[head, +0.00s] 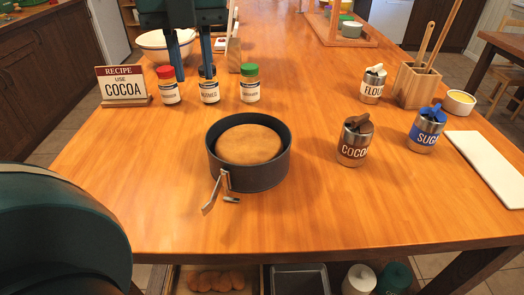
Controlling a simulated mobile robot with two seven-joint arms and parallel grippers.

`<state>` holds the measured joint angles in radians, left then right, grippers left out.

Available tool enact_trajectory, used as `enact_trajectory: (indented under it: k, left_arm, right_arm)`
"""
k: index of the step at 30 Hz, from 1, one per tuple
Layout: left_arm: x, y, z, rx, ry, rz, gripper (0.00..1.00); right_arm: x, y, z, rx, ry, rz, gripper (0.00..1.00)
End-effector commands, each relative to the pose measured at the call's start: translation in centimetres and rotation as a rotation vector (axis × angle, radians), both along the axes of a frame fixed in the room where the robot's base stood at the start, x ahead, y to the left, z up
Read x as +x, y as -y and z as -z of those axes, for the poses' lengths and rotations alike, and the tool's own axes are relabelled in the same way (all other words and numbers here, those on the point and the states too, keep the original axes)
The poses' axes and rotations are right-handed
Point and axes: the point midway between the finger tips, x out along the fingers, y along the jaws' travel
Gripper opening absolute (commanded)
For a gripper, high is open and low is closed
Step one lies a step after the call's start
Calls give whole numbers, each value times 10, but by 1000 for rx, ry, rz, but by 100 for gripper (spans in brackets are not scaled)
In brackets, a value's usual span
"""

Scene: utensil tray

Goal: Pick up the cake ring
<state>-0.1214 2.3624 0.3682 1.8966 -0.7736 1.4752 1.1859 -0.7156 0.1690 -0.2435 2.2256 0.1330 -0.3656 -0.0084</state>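The cake ring (262,178), a dark grey round band, stands near the table's front middle. It surrounds a golden-brown cake (250,145), with a gap showing around the cake. Its metal latch lever (215,190) sticks out at the front left. My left gripper (194,78) points down at the top left, beyond the ring and apart from it. Its two blue-grey fingers are spread with nothing held between them; one overlaps the top of the middle spice jar in the picture. My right gripper is not in view.
A cocoa recipe sign (123,88) and spice jars, red-capped (168,92), middle (209,92) and green-capped (250,90), stand behind left. Cocoa (353,150), sugar (425,135) and flour (372,88) tins stand right, near a white board (490,165). Table around the ring is clear.

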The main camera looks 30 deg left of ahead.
Motion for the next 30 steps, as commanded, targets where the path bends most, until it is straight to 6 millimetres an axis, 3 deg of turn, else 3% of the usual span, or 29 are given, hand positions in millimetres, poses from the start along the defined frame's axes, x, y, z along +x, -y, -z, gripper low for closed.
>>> enact_trajectory:
  k: [12, 20, 30]
  left_arm:
    - [0, 0, 70, -2, -5, 1, 28]
    - [1, 0, 89, -2, -5, 0, 28]
    - [6, -1, 132, -2, -2, 0, 28]
  right_arm:
    - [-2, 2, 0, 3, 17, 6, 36]
    - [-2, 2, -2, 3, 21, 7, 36]
    - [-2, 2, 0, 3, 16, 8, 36]
